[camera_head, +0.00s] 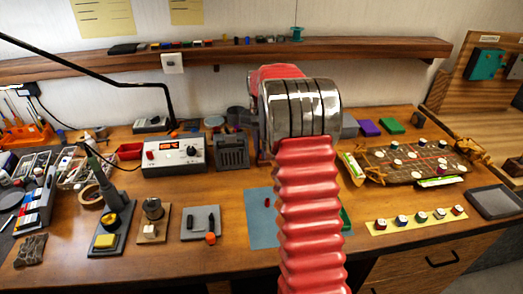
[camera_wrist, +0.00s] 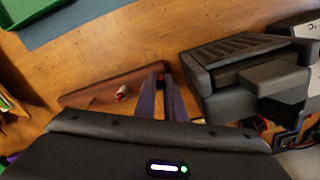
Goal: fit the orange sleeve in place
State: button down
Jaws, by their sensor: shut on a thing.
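A grey slotted device (camera_wrist: 225,52) stands close to the right of my fingers. A small red-and-white part (camera_wrist: 121,93) lies on the brown board.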

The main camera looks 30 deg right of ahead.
jog(key=c, duration=1.8)
grip_release()
jog(key=shift+o, duration=0.4)
jog(key=o, duration=0.4)
jog(key=shift+c, duration=0.2)
jog(key=shift+r, duration=0.1)
jog(key=shift+r, duration=4.4)
jog(key=shift+a, duration=0.1)
